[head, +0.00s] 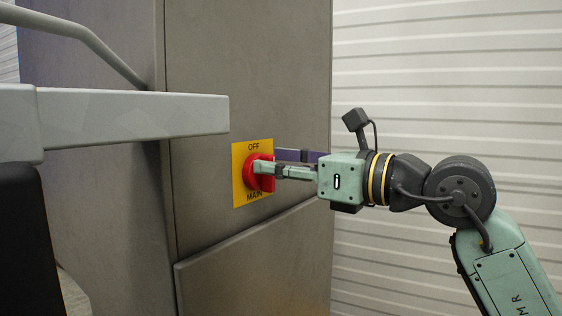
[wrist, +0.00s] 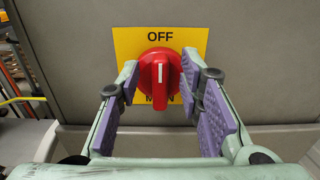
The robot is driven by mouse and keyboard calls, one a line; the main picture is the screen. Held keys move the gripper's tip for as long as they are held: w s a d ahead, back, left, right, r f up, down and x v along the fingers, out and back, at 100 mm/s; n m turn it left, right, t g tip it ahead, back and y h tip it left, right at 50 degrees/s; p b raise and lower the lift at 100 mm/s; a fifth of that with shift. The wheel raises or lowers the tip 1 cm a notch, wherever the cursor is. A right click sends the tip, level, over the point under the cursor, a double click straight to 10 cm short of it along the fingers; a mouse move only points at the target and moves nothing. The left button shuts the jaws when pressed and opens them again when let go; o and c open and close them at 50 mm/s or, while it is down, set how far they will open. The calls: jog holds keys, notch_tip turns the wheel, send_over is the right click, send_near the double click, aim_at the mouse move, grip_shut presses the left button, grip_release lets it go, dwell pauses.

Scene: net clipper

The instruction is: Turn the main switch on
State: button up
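The main switch (wrist: 160,72) is a red rotary knob on a yellow plate (wrist: 199,40) marked OFF above and MAIN below. Its raised handle stands vertical in the wrist view, with a white mark on it. In the head view the red knob (head: 268,182) and yellow plate (head: 239,190) sit on a grey cabinet face. My gripper (wrist: 158,78) is open, its two fingers on either side of the knob, with visible gaps to the raised handle. In the head view my gripper (head: 268,162) reaches the knob from the right, and a finger hides part of it.
The grey cabinet (head: 245,60) fills the middle of the head view, with a slanted lower panel (head: 260,260). A light grey horizontal bar (head: 130,115) juts in from the left, close to the plate. A ribbed pale wall (head: 450,90) stands behind my arm.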

jog(key=shift+c, duration=0.2)
grip_shut()
jog(key=shift+d, duration=0.1)
dwell(0.5)
jog(key=shift+w+d+f+m+b, duration=0.2)
jog(key=shift+m+b, duration=0.9)
jog(key=shift+m, duration=1.9)
jog(key=shift+w+d+f+m+b, duration=0.2)
jog(key=shift+m+b, duration=0.95)
jog(key=shift+m, duration=1.85)
jog(key=shift+w+f+m+b, duration=0.3)
jog(key=shift+m+b, duration=0.8)
jog(key=shift+m, duration=1.9)
jog(key=shift+s, duration=0.1)
